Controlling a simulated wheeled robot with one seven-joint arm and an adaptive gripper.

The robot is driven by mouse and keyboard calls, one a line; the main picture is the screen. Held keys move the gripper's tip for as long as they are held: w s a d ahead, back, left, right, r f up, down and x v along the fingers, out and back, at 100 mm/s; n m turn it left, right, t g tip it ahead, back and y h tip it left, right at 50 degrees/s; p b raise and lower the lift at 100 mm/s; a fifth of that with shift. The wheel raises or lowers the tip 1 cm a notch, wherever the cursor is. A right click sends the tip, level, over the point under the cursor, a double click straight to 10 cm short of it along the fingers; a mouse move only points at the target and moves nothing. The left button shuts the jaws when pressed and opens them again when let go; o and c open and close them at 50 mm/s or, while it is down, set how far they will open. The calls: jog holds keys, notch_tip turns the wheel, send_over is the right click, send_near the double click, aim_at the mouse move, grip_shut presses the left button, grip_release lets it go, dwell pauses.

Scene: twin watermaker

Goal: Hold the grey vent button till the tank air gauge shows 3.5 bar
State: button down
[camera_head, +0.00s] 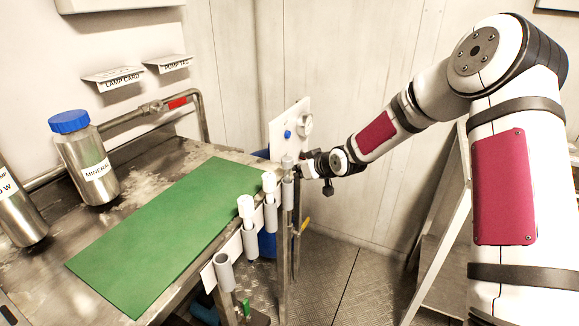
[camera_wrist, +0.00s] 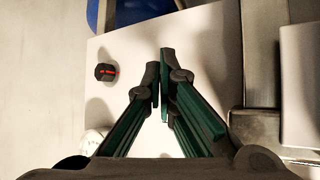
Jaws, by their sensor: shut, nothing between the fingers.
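My gripper (camera_head: 303,166) is at the small white panel (camera_head: 285,127) beyond the bench corner. In the wrist view, the two fingers of my gripper (camera_wrist: 160,68) are together over the white panel (camera_wrist: 210,55), with nothing between them. I cannot tell whether the tips touch the panel. The grey vent button cannot be made out; the fingers may hide it. A round white gauge (camera_head: 305,125) sits on the panel in the head view. A pale round part (camera_wrist: 94,141) shows at the wrist view's lower left. No dial reading is legible.
A dark knob with a red mark (camera_wrist: 106,72) stands left of the fingers. A blue knob (camera_head: 288,134) shows on the panel in the head view. Grey tubes (camera_head: 246,212) line the bench edge near my gripper. The green mat (camera_head: 165,235) is bare.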

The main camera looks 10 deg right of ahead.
jog(key=shift+w+a, duration=0.25)
jog(key=shift+a, duration=0.1)
dwell(1.8)
dwell(3.5)
jog(key=shift+s+d+p, duration=0.3)
jog(key=shift+s+d, duration=0.2)
jog(key=shift+d, duration=0.2)
jog(key=shift+s+d+p, duration=0.7)
jog(key=shift+s+d, duration=0.05)
jog(key=shift+d, duration=0.25)
jog(key=shift+s+d+p, duration=0.65)
jog(key=shift+s+d, duration=0.1)
jog(key=shift+d, duration=0.25)
jog(key=shift+r, duration=0.1)
